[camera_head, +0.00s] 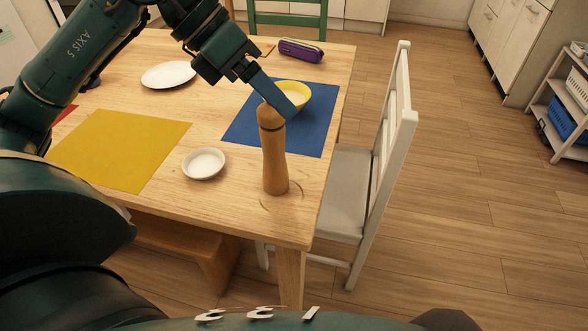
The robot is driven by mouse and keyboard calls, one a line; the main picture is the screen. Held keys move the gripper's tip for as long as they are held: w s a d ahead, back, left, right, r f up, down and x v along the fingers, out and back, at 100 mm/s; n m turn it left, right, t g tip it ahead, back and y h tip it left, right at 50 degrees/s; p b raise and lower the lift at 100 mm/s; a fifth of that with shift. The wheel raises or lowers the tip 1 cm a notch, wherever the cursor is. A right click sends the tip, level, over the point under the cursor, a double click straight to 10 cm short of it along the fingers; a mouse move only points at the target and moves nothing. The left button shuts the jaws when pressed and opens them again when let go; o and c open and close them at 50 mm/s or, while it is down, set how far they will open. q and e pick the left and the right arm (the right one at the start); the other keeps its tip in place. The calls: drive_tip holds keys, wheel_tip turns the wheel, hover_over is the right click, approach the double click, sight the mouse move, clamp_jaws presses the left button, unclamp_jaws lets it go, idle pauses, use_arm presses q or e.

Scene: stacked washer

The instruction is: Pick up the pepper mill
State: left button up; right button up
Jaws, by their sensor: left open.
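The pepper mill (273,160) is a tall, light-brown wooden mill. It stands upright near the front right corner of the wooden table. My left gripper (264,88) comes in from the upper left with its blue-grey fingers pointing down and right toward the mill's top. The fingertips overlap the top of the mill in the picture. I cannot tell whether they touch it. The gripper is open, and the far finger is hard to make out. My right gripper is not in view.
A small white bowl (203,164) stands left of the mill. A yellow bowl (304,95) is on the blue placemat (290,137) behind it. A yellow placemat (120,150), a white plate (168,75) and a purple case (301,50) are also on the table. A white chair (346,190) stands at the right edge.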

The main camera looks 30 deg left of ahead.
sight(266, 106)
use_arm(q)
drive_tip(key=w+a+n+t+y, duration=0.1)
drive_tip(key=a+t+y, duration=0.1)
drive_tip(key=a+y, duration=0.3)
drive_tip(key=shift+h, duration=0.7)
drive_tip(key=x, duration=0.2)
drive_tip(key=b+x, duration=0.1)
drive_tip(key=x, duration=0.3)
drive_tip(key=shift+w+a+f+b, duration=0.3)
drive_tip(key=shift+b, duration=0.1)
drive_tip(key=x, duration=0.4)
drive_tip(key=shift+s+a+f, duration=0.1)
drive_tip(key=shift+a+f, duration=0.1)
drive_tip(key=shift+w+d+f, duration=0.15)
drive_tip(key=shift+w+f, duration=0.1)
drive_tip(key=shift+f, duration=0.25)
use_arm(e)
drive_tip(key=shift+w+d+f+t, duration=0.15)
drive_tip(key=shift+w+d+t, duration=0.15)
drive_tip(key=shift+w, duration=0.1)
use_arm(q)
drive_tip(key=shift+c, duration=0.4)
clamp_jaws()
drive_tip(key=shift+r, duration=0.1)
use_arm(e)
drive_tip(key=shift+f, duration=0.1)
